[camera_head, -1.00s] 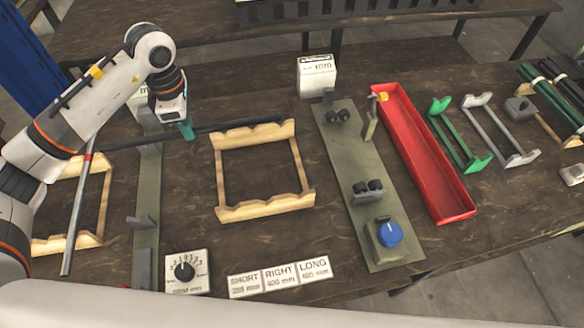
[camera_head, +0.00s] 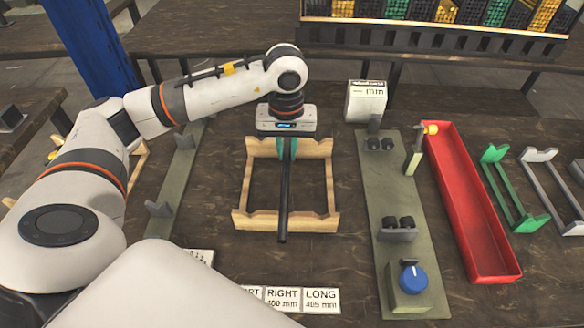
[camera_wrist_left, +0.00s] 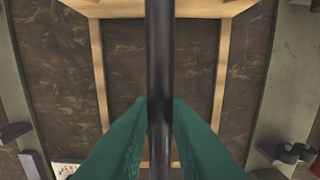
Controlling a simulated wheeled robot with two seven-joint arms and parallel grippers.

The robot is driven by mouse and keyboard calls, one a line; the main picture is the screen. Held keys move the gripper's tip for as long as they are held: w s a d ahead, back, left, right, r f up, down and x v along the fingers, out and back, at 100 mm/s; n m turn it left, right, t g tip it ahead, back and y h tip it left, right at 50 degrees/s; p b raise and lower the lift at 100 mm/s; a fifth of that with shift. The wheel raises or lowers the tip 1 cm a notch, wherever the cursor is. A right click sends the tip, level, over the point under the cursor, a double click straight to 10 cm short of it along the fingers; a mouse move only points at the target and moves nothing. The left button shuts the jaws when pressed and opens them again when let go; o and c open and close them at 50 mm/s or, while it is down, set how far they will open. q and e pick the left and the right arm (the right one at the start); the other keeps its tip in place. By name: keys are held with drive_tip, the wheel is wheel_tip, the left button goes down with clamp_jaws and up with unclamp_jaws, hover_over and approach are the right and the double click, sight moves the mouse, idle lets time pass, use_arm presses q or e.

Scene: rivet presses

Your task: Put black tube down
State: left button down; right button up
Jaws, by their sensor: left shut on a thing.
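My left gripper (camera_head: 287,148) is shut on the black tube (camera_head: 284,195), with its teal fingers on both sides of it. The tube runs front to back over the middle of the wooden cradle (camera_head: 248,180), its near end reaching just past the cradle's front rail. In the left wrist view the tube (camera_wrist_left: 160,50) passes between the teal fingers (camera_wrist_left: 160,115), with the cradle (camera_wrist_left: 222,70) below. Whether the tube touches the rails is unclear. My right gripper is not in view.
A green-grey fixture plate (camera_head: 405,255) with black rollers and a blue knob (camera_head: 413,279) stands right of the cradle. Beyond it are a red tray (camera_head: 470,210) and a green stand (camera_head: 515,190). Another long plate (camera_head: 180,180) lies left. Label cards (camera_head: 300,298) lie in front.

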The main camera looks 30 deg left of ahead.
sight(287, 167)
use_arm(q)
drive_tip(key=shift+f, duration=2.8)
drive_tip(key=shift+f, duration=0.2)
drive_tip(key=c, duration=1.4)
unclamp_jaws()
drive_tip(key=shift+r, duration=0.1)
drive_tip(key=shift+o, duration=0.2)
wheel_tip(287, 167, up, 12)
drive_tip(key=shift+r, duration=0.15)
